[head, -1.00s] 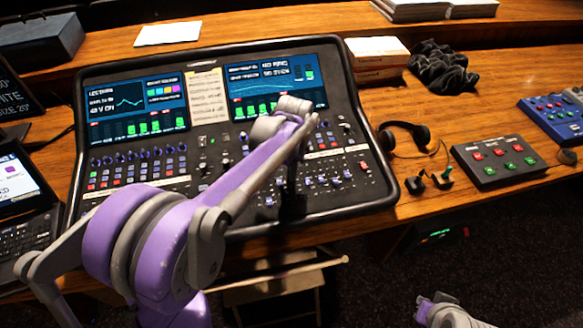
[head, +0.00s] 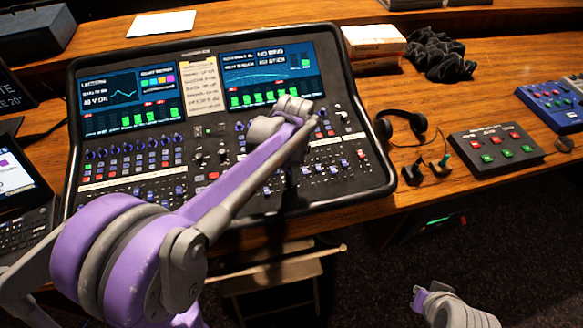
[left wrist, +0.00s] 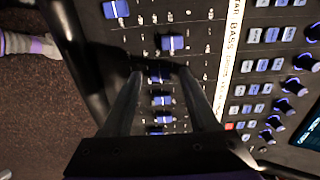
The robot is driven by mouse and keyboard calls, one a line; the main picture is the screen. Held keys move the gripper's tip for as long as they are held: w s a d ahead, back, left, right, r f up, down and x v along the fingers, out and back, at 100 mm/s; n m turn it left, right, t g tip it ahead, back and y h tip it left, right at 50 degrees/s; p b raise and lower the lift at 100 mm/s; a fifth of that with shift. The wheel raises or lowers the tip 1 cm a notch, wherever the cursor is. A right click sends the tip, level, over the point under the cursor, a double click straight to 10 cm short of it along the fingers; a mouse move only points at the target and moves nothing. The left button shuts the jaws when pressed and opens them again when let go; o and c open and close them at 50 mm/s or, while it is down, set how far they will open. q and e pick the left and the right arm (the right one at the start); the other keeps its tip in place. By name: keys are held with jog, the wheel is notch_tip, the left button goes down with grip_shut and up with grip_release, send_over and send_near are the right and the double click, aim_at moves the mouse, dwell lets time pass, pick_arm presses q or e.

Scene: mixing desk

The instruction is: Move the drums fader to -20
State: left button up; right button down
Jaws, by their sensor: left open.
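The mixing desk (head: 215,205) carries rows of blue-capped faders along its front. One blue fader cap (left wrist: 160,76) lies between the fingertips; contact cannot be told. Another fader cap (left wrist: 172,43) is just beyond them. A white label strip (left wrist: 231,45) reads BASS in part; I cannot read which fader is drums.
Headphones (head: 403,122) and a button box (head: 496,147) lie right of the desk. A drumstick (head: 280,263) lies on a stool below the front edge. Part of my right arm (head: 455,310) shows at the lower right. Two screens stand at the desk's back.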

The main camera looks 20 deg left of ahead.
pick_arm(q)
notch_tip(320, 180, up, 11)
jog(key=shift+s+d+p, duration=0.3)
jog(key=shift+s+d, duration=0.05)
jog(key=shift+s, duration=0.1)
jog(key=shift+f, duration=0.15)
jog(key=s+d+f+n+t, duration=0.1)
jog(key=s+f+n+t, duration=0.1)
jog(key=s+f+n, duration=0.3)
jog(key=s+d+f+n+t, duration=0.1)
jog(key=s+f+n, duration=0.4)
jog(key=s, duration=0.8)
jog(key=shift+n+t+h, duration=0.3)
jog(key=shift+t+h, duration=0.1)
jog(key=shift+t, duration=0.4)
jog(key=shift+f, duration=0.1)
